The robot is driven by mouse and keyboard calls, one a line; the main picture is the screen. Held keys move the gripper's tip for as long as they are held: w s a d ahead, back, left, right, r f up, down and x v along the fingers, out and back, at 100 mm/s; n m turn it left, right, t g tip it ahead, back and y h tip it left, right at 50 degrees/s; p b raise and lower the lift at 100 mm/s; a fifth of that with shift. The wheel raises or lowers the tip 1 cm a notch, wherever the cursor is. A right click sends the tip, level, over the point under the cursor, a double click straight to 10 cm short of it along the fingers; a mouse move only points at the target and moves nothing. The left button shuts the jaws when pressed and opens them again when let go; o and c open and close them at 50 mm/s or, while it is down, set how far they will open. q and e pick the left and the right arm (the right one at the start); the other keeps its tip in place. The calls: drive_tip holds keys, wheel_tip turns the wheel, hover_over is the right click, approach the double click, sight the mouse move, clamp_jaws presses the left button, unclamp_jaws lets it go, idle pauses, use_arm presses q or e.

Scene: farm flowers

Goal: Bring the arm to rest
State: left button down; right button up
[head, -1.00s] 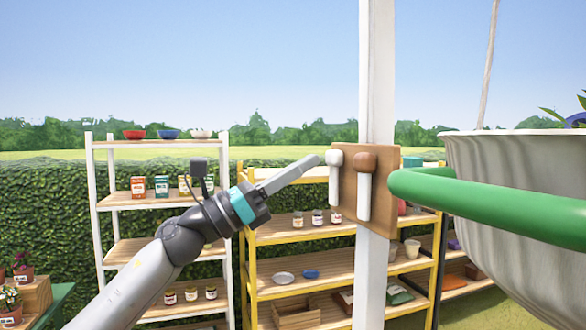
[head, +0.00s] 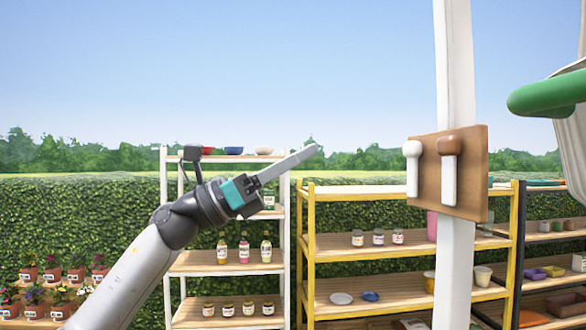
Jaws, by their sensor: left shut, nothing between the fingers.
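My left arm comes in from the lower left in the head view. Its gripper (head: 296,160) is shut and empty, raised in the air and pointing up and to the right, in front of the white shelf. The gripper is apart from the wooden board (head: 480,175) on the white post, which carries a white-knobbed lever (head: 412,170) and a brown-knobbed lever (head: 449,168). My right gripper is not in view.
A white shelf (head: 166,220) with bottles, jars and bowls stands behind the arm. A yellow shelf (head: 310,260) with jars and dishes stands right of it. The white post (head: 455,70) rises at right, near a green bar (head: 550,95). Potted flowers (head: 60,298) stand lower left.

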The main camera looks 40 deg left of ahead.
use_arm(q)
drive_tip(key=shift+s+a, duration=0.35)
drive_tip(key=shift+s, duration=0.1)
idle(0.3)
